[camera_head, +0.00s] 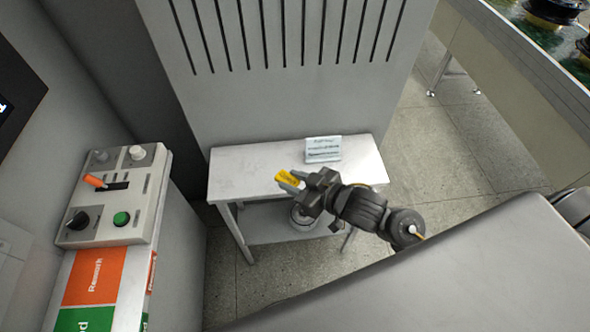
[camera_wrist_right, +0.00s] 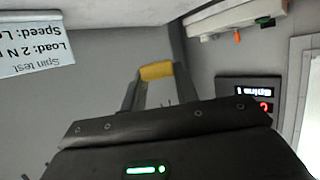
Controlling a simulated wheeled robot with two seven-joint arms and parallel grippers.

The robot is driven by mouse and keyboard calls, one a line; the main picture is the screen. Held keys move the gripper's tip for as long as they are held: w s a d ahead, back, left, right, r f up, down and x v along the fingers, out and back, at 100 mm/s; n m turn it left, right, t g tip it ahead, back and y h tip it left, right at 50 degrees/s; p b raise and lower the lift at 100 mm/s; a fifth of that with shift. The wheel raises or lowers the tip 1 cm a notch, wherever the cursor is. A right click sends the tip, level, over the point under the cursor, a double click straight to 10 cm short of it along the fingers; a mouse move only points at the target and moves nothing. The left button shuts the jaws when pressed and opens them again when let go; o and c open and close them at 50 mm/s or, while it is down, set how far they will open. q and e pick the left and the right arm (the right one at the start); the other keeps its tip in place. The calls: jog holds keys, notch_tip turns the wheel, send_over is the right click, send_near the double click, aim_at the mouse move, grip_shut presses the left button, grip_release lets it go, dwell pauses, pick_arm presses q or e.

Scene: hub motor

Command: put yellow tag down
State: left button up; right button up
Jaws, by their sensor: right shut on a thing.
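The yellow tag (camera_head: 287,179) is held between the fingertips of my right gripper (camera_head: 290,183) in the head view. The right gripper is shut on it, over the small white table (camera_head: 240,170). In the right wrist view the yellow tag (camera_wrist_right: 156,71) shows between the two fingers at the tips of the right gripper (camera_wrist_right: 156,78). I cannot tell from the picture how high the tag is above the table top. My left gripper is not in view.
A white sign (camera_head: 323,149) stands at the back of the table. A round part (camera_head: 303,217) sits on the lower shelf. A control box (camera_head: 117,195) with an orange lever and green button stands at left. The table's left half is clear.

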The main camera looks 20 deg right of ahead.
jog(key=shift+s+a+r, duration=0.2)
jog(key=shift+s+r, duration=0.1)
jog(key=shift+s, duration=0.3)
jog(key=shift+s+a+r, duration=0.25)
jog(key=shift+s, duration=0.4)
jog(key=shift+s+a+r, duration=0.2)
jog(key=shift+s+r, duration=0.1)
jog(key=shift+s, duration=0.3)
jog(key=w+d+r+m+t+h, duration=0.1)
jog(key=w+d+r+m+h, duration=0.2)
jog(key=w+r, duration=0.5)
jog(key=w+d+r+m+t+h, duration=0.1)
jog(key=w+d+r+m+h, duration=0.2)
jog(key=w+r, duration=0.6)
notch_tip(320, 180, up, 4)
jog(key=d+h, duration=0.1)
jog(key=d, duration=0.1)
jog(key=shift+d+f, duration=0.2)
jog(key=shift+d, duration=0.2)
jog(key=shift+w+d, duration=0.1)
